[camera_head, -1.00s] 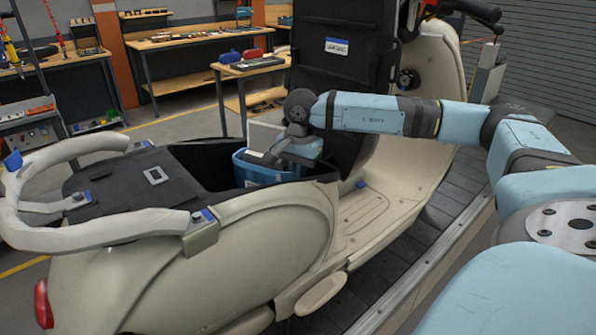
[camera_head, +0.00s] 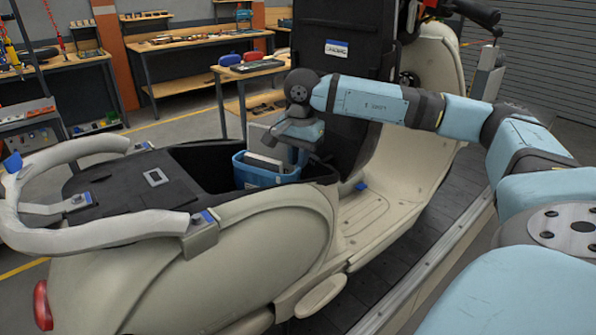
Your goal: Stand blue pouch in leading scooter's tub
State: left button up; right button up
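The blue pouch (camera_head: 262,177) stands roughly upright in the black tub (camera_head: 205,155) of the cream scooter (camera_head: 240,235), near the tub's front end. Grey and white flat pieces show at the pouch's open top. My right gripper (camera_head: 272,142) is just above the pouch's upper right edge, pointing down and left. Its fingers are small and dark here, so their gap cannot be made out. The pouch's lower part is hidden by the tub wall. My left gripper is not in view.
A black upright panel with a white label (camera_head: 337,48) rises in front of the tub. A pale grab rail (camera_head: 95,232) curves around the tub's rear. Workbenches (camera_head: 195,40) stand behind. The scooter's footboard (camera_head: 365,215) is clear.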

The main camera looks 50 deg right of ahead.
notch_tip(320, 180, up, 8)
jog(key=shift+s+f, duration=0.15)
jog(key=shift+f, duration=0.05)
dwell(0.6)
